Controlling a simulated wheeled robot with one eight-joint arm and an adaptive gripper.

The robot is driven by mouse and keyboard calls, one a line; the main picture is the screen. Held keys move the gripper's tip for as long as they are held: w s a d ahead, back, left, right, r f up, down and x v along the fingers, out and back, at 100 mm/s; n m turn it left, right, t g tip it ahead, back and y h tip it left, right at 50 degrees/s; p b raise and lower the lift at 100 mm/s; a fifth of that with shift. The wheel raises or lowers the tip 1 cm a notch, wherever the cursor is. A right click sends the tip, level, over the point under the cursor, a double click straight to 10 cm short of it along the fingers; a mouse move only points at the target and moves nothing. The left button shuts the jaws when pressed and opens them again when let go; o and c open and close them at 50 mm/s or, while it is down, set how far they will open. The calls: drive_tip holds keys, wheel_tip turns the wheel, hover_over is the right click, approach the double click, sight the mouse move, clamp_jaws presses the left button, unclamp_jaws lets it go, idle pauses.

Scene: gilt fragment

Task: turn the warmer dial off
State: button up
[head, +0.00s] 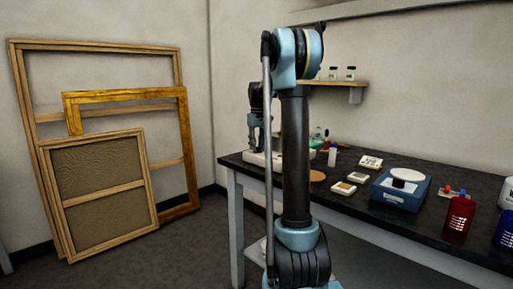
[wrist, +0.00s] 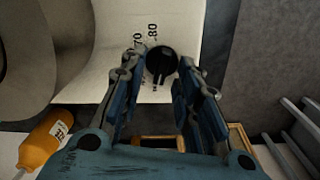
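The warmer dial is a round black knob (wrist: 161,62) on a pale panel (wrist: 107,70) printed with 70 and 80, in the wrist view. My gripper (wrist: 160,70) is open, with one finger on each side of the knob and narrow gaps showing; I cannot tell how deep the fingertips reach. In the head view, my gripper (head: 261,137) points down over the white warmer body (head: 262,158) at the table's left end. The dial cannot be made out there, and my arm hides part of the warmer.
An orange bottle (wrist: 44,146) shows at lower left in the wrist view. The black-topped table (head: 335,199) also bears a blue scale (head: 397,196), small trays, a red bottle (head: 458,216) and other containers. Wooden frames (head: 98,189) lean on the left wall.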

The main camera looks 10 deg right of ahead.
wheel_tip(320, 180, up, 12)
idle(0.6)
drive_tip(key=shift+f, duration=0.1)
drive_tip(key=s+f+m+t, duration=0.1)
drive_tip(key=s+f, duration=0.4)
drive_tip(key=s, duration=0.7)
drive_tip(key=s+f+m, duration=0.1)
drive_tip(key=s+f, duration=0.3)
drive_tip(key=s, duration=0.9)
drive_tip(key=s+f+m+t, duration=0.1)
drive_tip(key=s+f+m, duration=0.1)
drive_tip(key=s+f, duration=1.8)
drive_tip(key=shift+f, duration=0.75)
